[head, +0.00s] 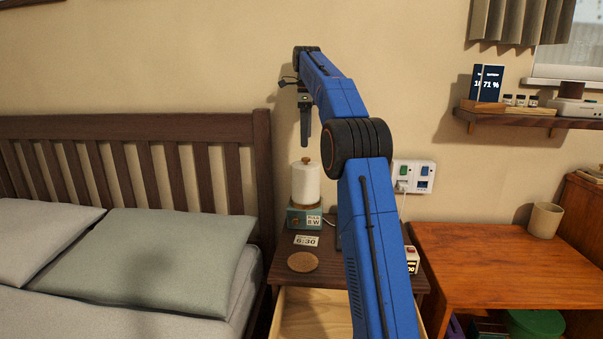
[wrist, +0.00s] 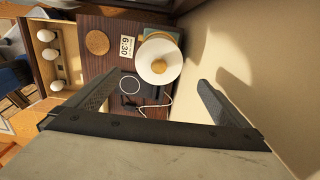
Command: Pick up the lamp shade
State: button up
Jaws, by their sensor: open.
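The lamp shade (head: 306,185) is a white cylinder with a wooden knob on top.
The nightstand (head: 280,262) also holds a round cork coaster (head: 303,262) and a "6:30" card (head: 307,240). Its open drawer (wrist: 68,62) holds several white bulbs (wrist: 46,36). The bed headboard (head: 262,165) is close left; the wall is right behind. A cable lies on the nightstand.

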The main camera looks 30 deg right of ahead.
aim_at(306, 177)
notch_tip(306, 177, down, 17)
jog(key=shift+a+r, duration=0.1)
dwell(0.7)
jog(key=c, duration=1.2)
jog(key=shift+r, duration=0.1)
